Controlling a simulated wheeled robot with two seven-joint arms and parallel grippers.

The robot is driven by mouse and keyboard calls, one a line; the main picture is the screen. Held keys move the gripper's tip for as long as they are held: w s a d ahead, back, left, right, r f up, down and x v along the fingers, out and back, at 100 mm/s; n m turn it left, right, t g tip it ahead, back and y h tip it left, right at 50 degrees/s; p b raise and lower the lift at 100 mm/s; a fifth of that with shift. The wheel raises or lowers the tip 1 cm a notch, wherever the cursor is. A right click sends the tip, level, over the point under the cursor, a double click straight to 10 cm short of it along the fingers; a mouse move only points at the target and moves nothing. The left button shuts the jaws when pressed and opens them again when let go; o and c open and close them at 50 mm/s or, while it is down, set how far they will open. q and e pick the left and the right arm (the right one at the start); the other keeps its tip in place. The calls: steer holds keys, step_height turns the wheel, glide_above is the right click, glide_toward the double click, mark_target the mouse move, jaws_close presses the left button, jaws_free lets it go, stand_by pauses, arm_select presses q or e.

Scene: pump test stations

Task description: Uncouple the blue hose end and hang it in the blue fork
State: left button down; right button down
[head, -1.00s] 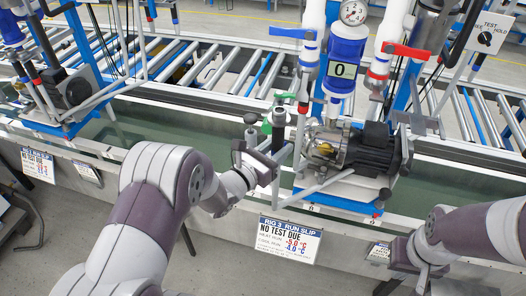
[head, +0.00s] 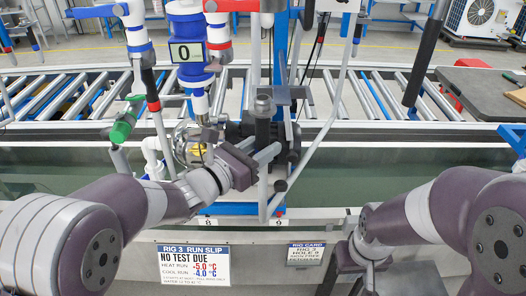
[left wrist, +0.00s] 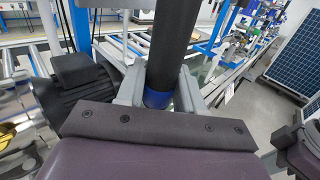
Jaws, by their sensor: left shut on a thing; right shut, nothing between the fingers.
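My left gripper (head: 262,158) is shut on a dark, upright hose end (head: 263,132) in front of the pump stand. The hose end has a grey metal fitting at its top, standing clear of any port that I can see. In the left wrist view, the dark hose end (left wrist: 172,45) stands between the two grey fingers, with a blue band (left wrist: 157,98) low between them. My right gripper (head: 350,258) is shut and empty at the lower right, in front of the bench edge. I cannot make out the blue fork clearly; a blue post (head: 281,50) stands behind the hose end.
The pump motor (head: 240,133) is close behind my left gripper. A green-handled valve (head: 122,125) and a blue cylinder with a 0 display (head: 186,50) stand left. Grey frame tubing (head: 322,125) rises right of the hose end. The trough (head: 400,165) further right is open.

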arm_select(q)
steer(key=w, duration=0.1)
steer(key=w+p, duration=0.1)
steer(key=w, duration=0.1)
steer(key=shift+d+p, duration=0.3)
steer(key=shift+d, duration=0.1)
steer(key=w+f, duration=0.1)
steer(key=w, duration=0.5)
steer(key=shift+w+a+f, duration=0.15)
steer(key=shift+w+f, duration=0.05)
steer(key=shift+f, duration=0.05)
steer(key=c, duration=0.6)
jaws_free()
steer(key=shift+c, duration=0.2)
steer(key=shift+s+f, duration=0.1)
